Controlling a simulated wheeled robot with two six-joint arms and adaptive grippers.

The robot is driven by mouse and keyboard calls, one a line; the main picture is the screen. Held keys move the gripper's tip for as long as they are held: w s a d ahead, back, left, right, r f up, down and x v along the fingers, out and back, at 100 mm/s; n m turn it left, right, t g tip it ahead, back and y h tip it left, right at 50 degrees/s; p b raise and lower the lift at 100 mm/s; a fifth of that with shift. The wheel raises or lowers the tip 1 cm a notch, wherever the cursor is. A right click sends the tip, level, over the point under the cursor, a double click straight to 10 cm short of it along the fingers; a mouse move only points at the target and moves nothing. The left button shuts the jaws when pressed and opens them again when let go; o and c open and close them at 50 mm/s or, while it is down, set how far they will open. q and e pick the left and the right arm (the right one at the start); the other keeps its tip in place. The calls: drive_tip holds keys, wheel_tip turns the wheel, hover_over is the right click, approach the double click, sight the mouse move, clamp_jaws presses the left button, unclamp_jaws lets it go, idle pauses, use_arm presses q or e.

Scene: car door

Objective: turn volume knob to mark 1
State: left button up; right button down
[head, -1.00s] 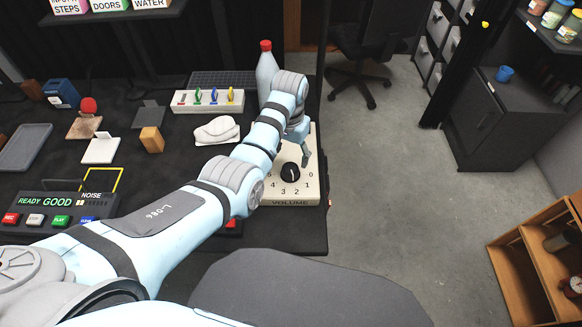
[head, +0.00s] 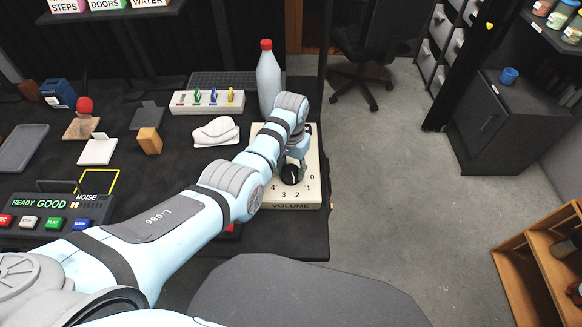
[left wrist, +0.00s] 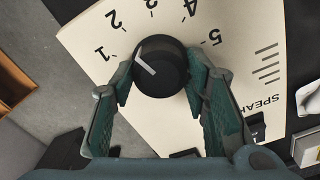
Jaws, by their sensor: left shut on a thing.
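The black volume knob (head: 290,175) sits on a cream panel (head: 284,196) lettered VOLUME, with numbers around it. In the left wrist view the knob (left wrist: 162,68) has a white pointer line aimed up and left, between marks 1 and 2. My left gripper (left wrist: 160,80) is shut on the knob, one finger on each side. In the head view this gripper (head: 294,165) comes down over the knob and hides part of the panel. My right gripper is not in view.
A bottle with a red cap (head: 268,80) stands behind the panel. The table edge and open floor (head: 400,180) are to the right.

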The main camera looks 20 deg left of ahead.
use_arm(q)
drive_tip(key=n+p, duration=0.1)
drive_tip(key=n, duration=0.2)
drive_tip(key=shift+r+p, duration=0.1)
drive_tip(key=shift+p, duration=0.2)
drive_tip(key=shift+a+n+p, duration=0.1)
drive_tip(key=shift+n+p, duration=0.3)
drive_tip(key=shift+n, duration=1.6)
drive_tip(key=shift+w, duration=0.1)
drive_tip(key=o, duration=1.1)
drive_tip(key=shift+o, duration=0.2)
